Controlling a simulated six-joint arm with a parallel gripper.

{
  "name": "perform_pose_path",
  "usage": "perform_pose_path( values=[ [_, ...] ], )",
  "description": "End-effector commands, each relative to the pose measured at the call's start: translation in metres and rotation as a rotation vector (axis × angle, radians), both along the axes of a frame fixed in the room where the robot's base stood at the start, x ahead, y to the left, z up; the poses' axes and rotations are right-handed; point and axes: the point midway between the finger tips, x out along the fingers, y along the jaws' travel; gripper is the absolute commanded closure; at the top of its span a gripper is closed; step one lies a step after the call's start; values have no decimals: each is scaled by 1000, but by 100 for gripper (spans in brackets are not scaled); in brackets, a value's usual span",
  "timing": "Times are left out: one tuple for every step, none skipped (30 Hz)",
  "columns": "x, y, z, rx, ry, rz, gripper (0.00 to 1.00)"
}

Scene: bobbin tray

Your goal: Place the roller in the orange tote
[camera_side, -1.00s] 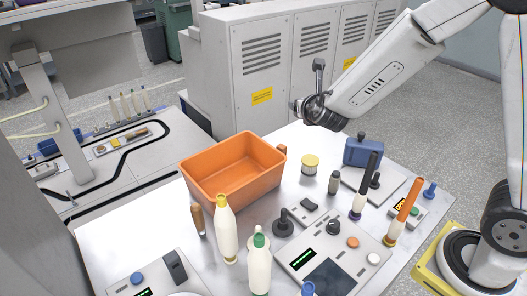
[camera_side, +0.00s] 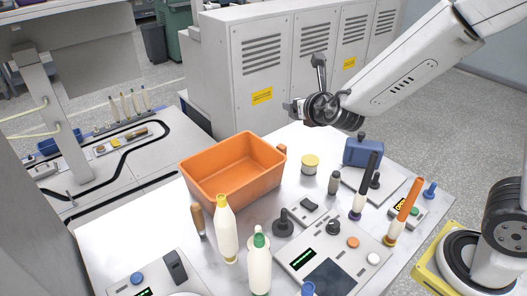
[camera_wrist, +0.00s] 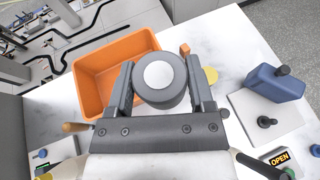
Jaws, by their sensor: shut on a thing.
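The orange tote (camera_side: 233,185) stands on the white table, open at the top; no contents show inside. In the wrist view the tote (camera_wrist: 88,88) lies at upper left, partly hidden behind the held roller. The roller (camera_wrist: 158,75) is a grey cylinder with a white round end. My gripper (camera_wrist: 160,88) is shut on it, with a finger on each side. In the side view my gripper (camera_side: 297,108) hangs in the air, above and to the right of the tote; the roller cannot be made out clearly there.
Two bottles (camera_side: 227,230) stand in front of the tote. A yellow-lidded jar (camera_side: 310,165) and a blue can (camera_side: 363,151) stand to its right. Control panels (camera_side: 333,255) fill the front right. Grey cabinets (camera_side: 255,70) rise behind the table.

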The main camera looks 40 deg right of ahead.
Motion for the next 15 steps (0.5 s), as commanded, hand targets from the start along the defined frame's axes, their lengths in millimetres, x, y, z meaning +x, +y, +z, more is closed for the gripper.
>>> perform_pose_path(
  values=[
    [0,-2,-1,0,0,-15,94],
    [0,-3,-1,0,0,-26,94],
    [0,-5,-2,0,1,-44,94],
    [0,-7,-2,1,1,-60,94],
    [1,-10,-3,0,0,-77,94],
    [1,-13,-4,-1,1,-102,94],
    [0,-15,-5,0,1,-123,94],
    [0,-18,-6,0,0,-146,94],
    [0,-22,-8,-1,1,-178,94],
    [-1,-25,-9,0,2,-204,94],
    [-1,-28,-10,-1,2,-231,94],
    [-1,-33,-12,-1,2,-269,94],
    [-2,-36,-14,0,2,-297,94],
    [-3,-39,-15,-1,3,-328,94],
    [-4,-44,-17,-1,3,-368,94]
  ],
)
